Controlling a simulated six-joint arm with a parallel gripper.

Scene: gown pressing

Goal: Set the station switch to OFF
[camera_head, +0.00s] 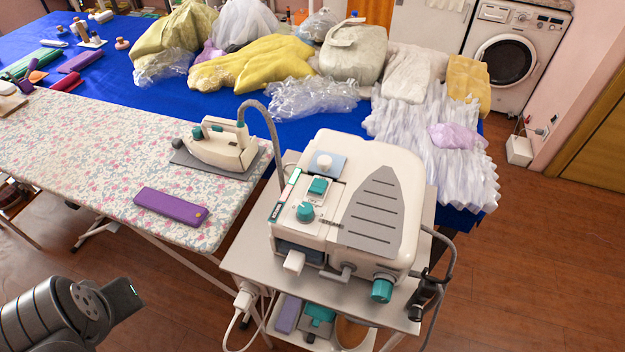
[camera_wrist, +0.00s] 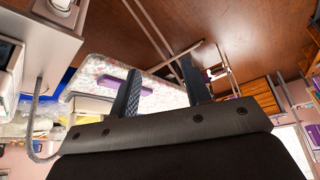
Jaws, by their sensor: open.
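The white steam station (camera_head: 345,210) stands on a small grey table right of the ironing board. On its top left side is a teal rocker switch (camera_head: 318,186) on a white plate; its setting is too small to read. A teal knob (camera_head: 305,212) sits just in front of it, and a white knob (camera_head: 324,162) on a blue plate sits behind. My gripper (camera_wrist: 160,67) is open and empty in the wrist view, with both dark fingers apart and upside-down surroundings beyond. In the head view only my arm shows at lower left, well away from the station.
A flowered ironing board (camera_head: 90,150) holds an iron (camera_head: 222,145) on a grey rest and a purple case (camera_head: 171,206). A hose rises from the iron and arcs to the station's left side. Bagged garments (camera_head: 260,62) cover the blue table behind. Open floor lies at right.

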